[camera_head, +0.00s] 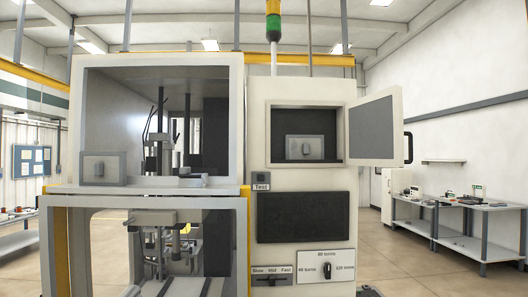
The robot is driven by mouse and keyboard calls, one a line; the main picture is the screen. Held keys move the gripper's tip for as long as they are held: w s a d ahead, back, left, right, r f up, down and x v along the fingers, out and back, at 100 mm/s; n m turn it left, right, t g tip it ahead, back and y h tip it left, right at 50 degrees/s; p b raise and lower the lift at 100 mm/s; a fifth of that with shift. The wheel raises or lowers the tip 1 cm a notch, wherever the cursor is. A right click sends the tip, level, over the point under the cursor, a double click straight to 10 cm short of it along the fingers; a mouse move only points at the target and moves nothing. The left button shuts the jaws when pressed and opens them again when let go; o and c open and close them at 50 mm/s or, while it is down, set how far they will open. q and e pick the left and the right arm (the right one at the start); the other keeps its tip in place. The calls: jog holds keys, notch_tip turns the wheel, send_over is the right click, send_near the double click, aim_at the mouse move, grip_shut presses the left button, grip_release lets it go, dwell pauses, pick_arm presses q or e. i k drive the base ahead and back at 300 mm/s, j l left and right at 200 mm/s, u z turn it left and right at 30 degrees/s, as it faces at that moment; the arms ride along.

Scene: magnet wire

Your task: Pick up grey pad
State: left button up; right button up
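No object is plainly a grey pad. Two grey rectangular pieces, each with a darker upright block on its front, could fit the name. One grey piece (119,165) stands at the left of the ledge in the machine's upper left opening. The other grey piece (290,150) stands inside the open compartment at the upper right. I cannot tell which one is the pad. Neither of my grippers can be made out. Small pale parts show at the bottom edge, too cropped to identify.
A large pale machine (255,100) fills the middle. Its compartment door (372,127) is swung open to the right. A dark panel (303,217) sits above a labelled switch panel (325,266). Workbenches (460,212) stand at the right wall; the floor before them is clear.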

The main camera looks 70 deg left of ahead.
aim_at(297, 147)
jog(key=u, duration=2.1)
